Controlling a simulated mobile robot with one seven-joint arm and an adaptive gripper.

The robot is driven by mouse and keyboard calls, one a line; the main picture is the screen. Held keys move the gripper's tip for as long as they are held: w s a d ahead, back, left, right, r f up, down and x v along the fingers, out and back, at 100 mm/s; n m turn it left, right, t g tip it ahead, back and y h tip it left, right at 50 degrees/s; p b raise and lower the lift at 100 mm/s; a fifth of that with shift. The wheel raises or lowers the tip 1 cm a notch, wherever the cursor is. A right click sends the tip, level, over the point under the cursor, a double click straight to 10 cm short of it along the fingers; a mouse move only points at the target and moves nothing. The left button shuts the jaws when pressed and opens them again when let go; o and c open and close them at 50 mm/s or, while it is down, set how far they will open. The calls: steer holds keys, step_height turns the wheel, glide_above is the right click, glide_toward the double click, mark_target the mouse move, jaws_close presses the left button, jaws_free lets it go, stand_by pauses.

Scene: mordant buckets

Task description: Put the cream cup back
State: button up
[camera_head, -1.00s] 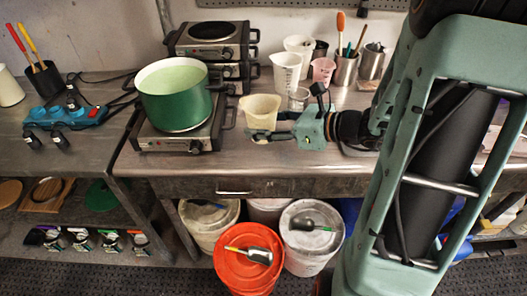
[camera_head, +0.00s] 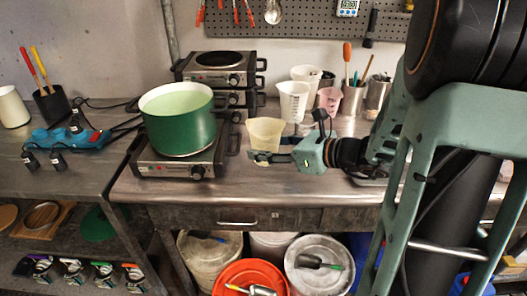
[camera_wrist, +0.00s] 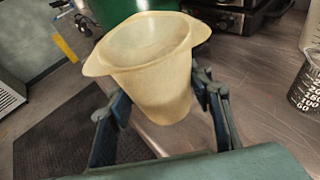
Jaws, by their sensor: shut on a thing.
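The cream cup (camera_head: 265,134) is upright between the fingers of my gripper (camera_head: 272,158). In the wrist view the cream cup (camera_wrist: 150,65) shows its open top with side lips, and my gripper (camera_wrist: 165,112) is shut on its body from both sides. The cup is just right of the green pot (camera_head: 178,118), near the steel table (camera_head: 190,193); whether its base touches the table I cannot tell. The inside of the cup looks empty.
The green pot stands on a hot plate (camera_head: 180,165). White measuring cups (camera_head: 294,100), a pink cup (camera_head: 329,99) and steel tool holders (camera_head: 352,98) stand behind my gripper. Buckets, including an orange one (camera_head: 240,272), stand below. The table front left of my gripper is clear.

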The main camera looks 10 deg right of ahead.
steer(key=w+f, duration=0.2)
steer(key=w+d+f, duration=0.1)
steer(key=w+f, duration=0.1)
steer(key=w+d+f, duration=0.1)
steer(key=w+f, duration=0.1)
steer(key=shift+w+d+f+b, duration=0.1)
steer(key=shift+f+b, duration=0.15)
steer(key=shift+b, duration=0.1)
steer(key=shift+w+f, duration=0.1)
steer(key=shift+f, duration=1.55)
steer(key=shift+f+b, duration=0.15)
steer(key=shift+b, duration=0.2)
steer(key=o, duration=1.3)
steer(key=shift+o, duration=0.2)
